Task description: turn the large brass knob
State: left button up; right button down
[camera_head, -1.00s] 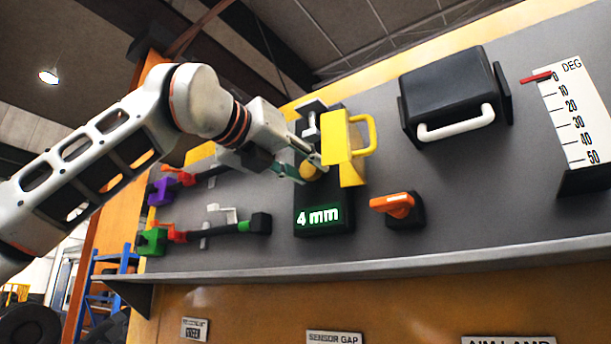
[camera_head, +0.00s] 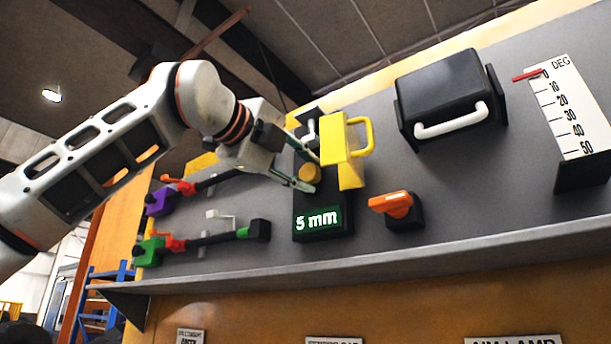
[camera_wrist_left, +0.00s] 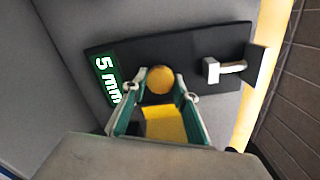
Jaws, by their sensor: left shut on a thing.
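The large brass knob (camera_head: 310,173) is a round gold-coloured knob on a dark panel, above a green display (camera_head: 318,219) reading 5 mm. My left gripper (camera_head: 312,174) is shut on the knob, with one finger on each side of it. In the left wrist view the round face of the knob (camera_wrist_left: 160,79) shows between the fingertips (camera_wrist_left: 158,86), and the display (camera_wrist_left: 107,80) lies left of it. My right gripper is in neither view.
A yellow block with a handle (camera_head: 343,155) stands close right of the knob. An orange knob (camera_head: 392,204), a black box with a white handle (camera_head: 440,95) and a degree scale (camera_head: 572,110) are further right. Purple (camera_head: 160,201) and green (camera_head: 153,250) fittings sit left.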

pick_arm(q)
jog(key=n, duration=0.2)
jog(key=shift+n, duration=0.3)
jog(key=shift+r+n+b, duration=0.1)
jog(key=shift+n+b, duration=0.4)
jog(key=shift+n, duration=1)
jog(key=o, duration=1.1)
jog(key=shift+a, duration=0.1)
jog(key=v, duration=1.2)
